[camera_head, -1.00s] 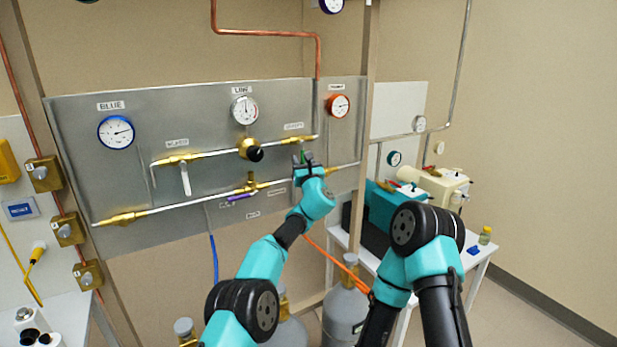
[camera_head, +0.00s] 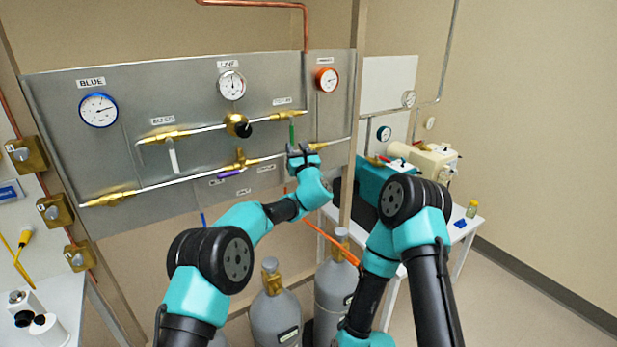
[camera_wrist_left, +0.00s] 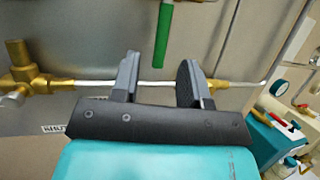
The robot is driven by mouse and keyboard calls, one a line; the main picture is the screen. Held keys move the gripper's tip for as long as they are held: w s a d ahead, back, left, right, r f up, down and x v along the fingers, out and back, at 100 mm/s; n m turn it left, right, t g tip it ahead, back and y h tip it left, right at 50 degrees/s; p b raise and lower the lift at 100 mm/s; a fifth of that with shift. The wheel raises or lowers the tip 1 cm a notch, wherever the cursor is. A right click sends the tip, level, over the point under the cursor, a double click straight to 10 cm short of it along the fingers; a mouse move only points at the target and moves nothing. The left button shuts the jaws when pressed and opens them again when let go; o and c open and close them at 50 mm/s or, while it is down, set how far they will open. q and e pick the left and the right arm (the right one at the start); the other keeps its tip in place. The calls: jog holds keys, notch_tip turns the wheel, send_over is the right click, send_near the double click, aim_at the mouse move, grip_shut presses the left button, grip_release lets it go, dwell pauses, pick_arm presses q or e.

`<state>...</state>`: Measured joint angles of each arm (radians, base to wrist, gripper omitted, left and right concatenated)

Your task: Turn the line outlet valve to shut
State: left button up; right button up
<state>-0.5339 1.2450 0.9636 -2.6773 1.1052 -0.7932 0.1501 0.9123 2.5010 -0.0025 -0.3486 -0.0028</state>
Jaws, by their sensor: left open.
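The valve with a green handle (camera_head: 292,132) sits at the right end of the upper pipe on the metal panel, below a small label too blurred to read. Its handle hangs straight down, across the pipe. My left gripper (camera_head: 299,150) is just below the handle's lower end, open and empty. In the left wrist view the green handle (camera_wrist_left: 163,40) shows ahead of the open fingers (camera_wrist_left: 158,72), in line with the gap between them; I see no contact. My right arm shows at the right, but its gripper is out of view.
A white-handled valve (camera_head: 173,158) and a black-knobbed brass regulator (camera_head: 238,126) share the upper pipe. A purple-handled valve (camera_head: 230,172) is on the lower pipe, left of my left gripper. Gas cylinders (camera_head: 276,308) stand below. A vertical post (camera_head: 352,120) stands right of the panel.

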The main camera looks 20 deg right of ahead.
pick_arm(q)
jog(key=v, duration=1.1)
jog(key=shift+s, duration=0.25)
jog(key=shift+f, duration=0.15)
